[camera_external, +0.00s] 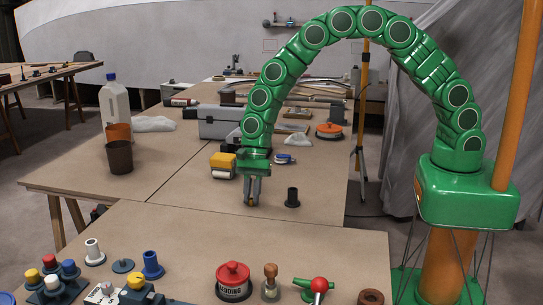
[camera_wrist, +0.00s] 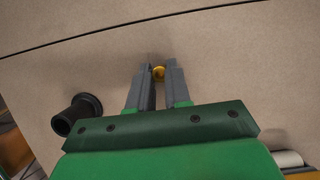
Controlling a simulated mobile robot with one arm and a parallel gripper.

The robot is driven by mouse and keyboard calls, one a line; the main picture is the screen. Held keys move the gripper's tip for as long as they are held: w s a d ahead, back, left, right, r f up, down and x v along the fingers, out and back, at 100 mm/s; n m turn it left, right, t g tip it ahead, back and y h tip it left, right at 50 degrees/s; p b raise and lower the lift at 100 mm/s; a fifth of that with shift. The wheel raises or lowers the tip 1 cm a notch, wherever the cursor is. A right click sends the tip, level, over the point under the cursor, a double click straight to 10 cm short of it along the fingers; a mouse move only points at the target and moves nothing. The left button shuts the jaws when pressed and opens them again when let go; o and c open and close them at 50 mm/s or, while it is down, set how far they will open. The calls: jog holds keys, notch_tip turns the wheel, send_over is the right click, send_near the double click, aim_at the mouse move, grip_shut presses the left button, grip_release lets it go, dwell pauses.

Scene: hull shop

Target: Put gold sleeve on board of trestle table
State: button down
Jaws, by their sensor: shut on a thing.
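My gripper (camera_external: 251,200) points down over the brown board (camera_external: 190,195) of the trestle table. Its two grey fingers are shut on a small gold sleeve (camera_wrist: 158,72), which shows between the fingertips in the wrist view. In the external view only a bit of gold shows low between the fingers. The fingertips are close to the board; I cannot tell whether the sleeve touches it.
A black flanged sleeve (camera_external: 292,198) stands on the board just right of my gripper. A yellow-topped roller block (camera_external: 223,165) is behind left. A brown cup (camera_external: 119,157) stands far left. Board left of my gripper is clear.

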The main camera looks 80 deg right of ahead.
jog(key=shift+r, duration=0.55)
notch_tip(320, 180, up, 2)
jog(key=shift+r, duration=0.25)
jog(key=s+d+r, duration=0.2)
jog(key=s+r, duration=0.2)
jog(key=s, duration=0.2)
jog(key=s+d+r, duration=0.2)
jog(key=s+r, duration=0.3)
jog(key=s, duration=0.2)
jog(key=shift+d+r, duration=0.2)
jog(key=shift+d, duration=0.1)
jog(key=shift+s+a, duration=0.1)
